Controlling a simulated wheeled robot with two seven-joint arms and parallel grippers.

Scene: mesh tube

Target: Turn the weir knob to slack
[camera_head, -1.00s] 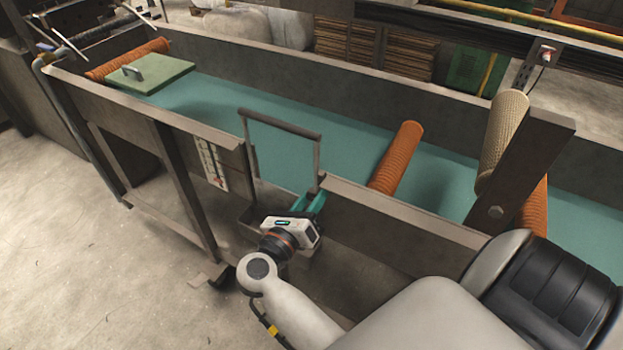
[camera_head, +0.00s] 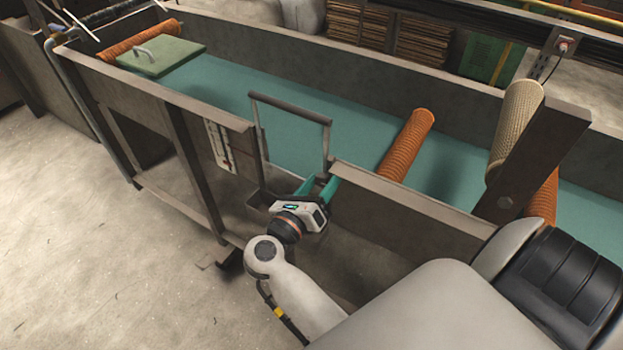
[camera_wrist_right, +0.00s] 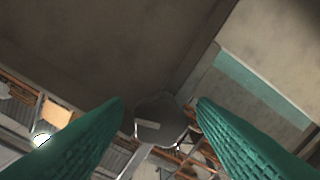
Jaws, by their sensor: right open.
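My right gripper (camera_head: 319,184) is at the weir opening in the near wall of the trough, beside the right post of the upright metal handle frame (camera_head: 290,106). In the right wrist view its two green fingers (camera_wrist_right: 160,103) are spread apart. A dark grey rounded piece with a pale mark (camera_wrist_right: 160,130), seemingly the weir knob, shows between them; I cannot tell whether either finger touches it. In the head view the knob is hidden, probably behind the gripper. My left gripper is not in view.
A trough (camera_head: 340,63) with a teal bed runs across the view. A green lid with a handle (camera_head: 163,58) sits at the far left. Bare floor (camera_head: 70,220) lies at left.

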